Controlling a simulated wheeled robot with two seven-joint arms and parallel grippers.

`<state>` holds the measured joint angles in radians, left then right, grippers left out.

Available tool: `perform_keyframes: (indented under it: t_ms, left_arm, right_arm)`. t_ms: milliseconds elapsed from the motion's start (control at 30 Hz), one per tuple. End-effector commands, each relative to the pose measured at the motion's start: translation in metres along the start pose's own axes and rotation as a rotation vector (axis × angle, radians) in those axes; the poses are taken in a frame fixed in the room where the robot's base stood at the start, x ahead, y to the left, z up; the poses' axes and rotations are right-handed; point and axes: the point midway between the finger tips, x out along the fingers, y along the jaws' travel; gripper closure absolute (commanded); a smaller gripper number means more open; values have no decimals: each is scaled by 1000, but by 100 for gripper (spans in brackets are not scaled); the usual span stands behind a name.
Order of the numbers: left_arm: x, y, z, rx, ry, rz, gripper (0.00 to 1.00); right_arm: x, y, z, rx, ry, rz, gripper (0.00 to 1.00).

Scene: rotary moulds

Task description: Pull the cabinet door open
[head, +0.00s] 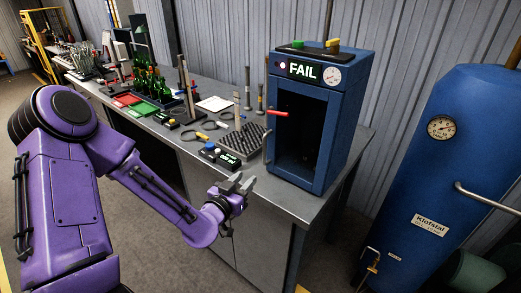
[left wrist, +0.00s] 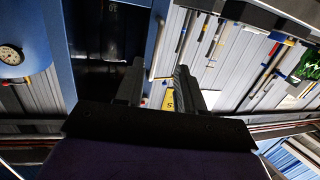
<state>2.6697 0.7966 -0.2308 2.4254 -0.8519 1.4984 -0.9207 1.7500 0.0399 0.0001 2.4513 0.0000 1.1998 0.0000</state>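The blue cabinet (head: 337,140) stands on the bench's near right corner, with a lit FAIL display (head: 304,71) and a dial on top. Its door (head: 300,135) has a dark panel and looks flush with the front; I see no gap. A slim upright handle (head: 268,147) is at the door's left edge, below a red lever (head: 278,113). In the left wrist view the handle (left wrist: 157,48) shows as a pale bar ahead of the fingers, beside the dark panel. My left gripper (head: 244,181) is open and empty, short of the handle, below and left of it. My right gripper is out of view.
A small box with buttons (head: 220,155) and a ribbed black block (head: 240,142) lie on the bench (head: 322,200) left of the cabinet. Green bottles and tools stand farther back. A blue tank (head: 440,170) stands at right. Floor before the bench is clear.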

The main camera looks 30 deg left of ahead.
Motion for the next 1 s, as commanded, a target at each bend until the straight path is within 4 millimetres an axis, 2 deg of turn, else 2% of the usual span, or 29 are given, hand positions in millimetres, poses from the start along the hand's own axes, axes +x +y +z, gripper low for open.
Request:
perform_keyframes:
  t_ms: [33, 100, 233, 500, 600, 733, 967, 1000]
  left_arm:
    - [2, -1, -16, 7, 50, 1, 62]
    - [5, -1, -28, 22, 88, 4, 62]
    - [23, -2, -32, 27, 96, 3, 62]
    - [82, -3, -36, 29, 93, 2, 62]
    - [96, -2, -38, 30, 92, 3, 62]
    - [106, -2, -38, 28, 93, 4, 62]
    - [107, -2, -38, 26, 92, 4, 62]
    - [107, -2, -38, 27, 92, 4, 72]
  right_arm:
    - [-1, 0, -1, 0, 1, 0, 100]
    - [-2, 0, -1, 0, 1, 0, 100]
    - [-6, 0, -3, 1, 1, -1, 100]
    - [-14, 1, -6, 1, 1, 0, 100]
    - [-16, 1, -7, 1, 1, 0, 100]
    - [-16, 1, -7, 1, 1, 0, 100]
    - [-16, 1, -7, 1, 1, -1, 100]
    - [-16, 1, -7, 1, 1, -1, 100]
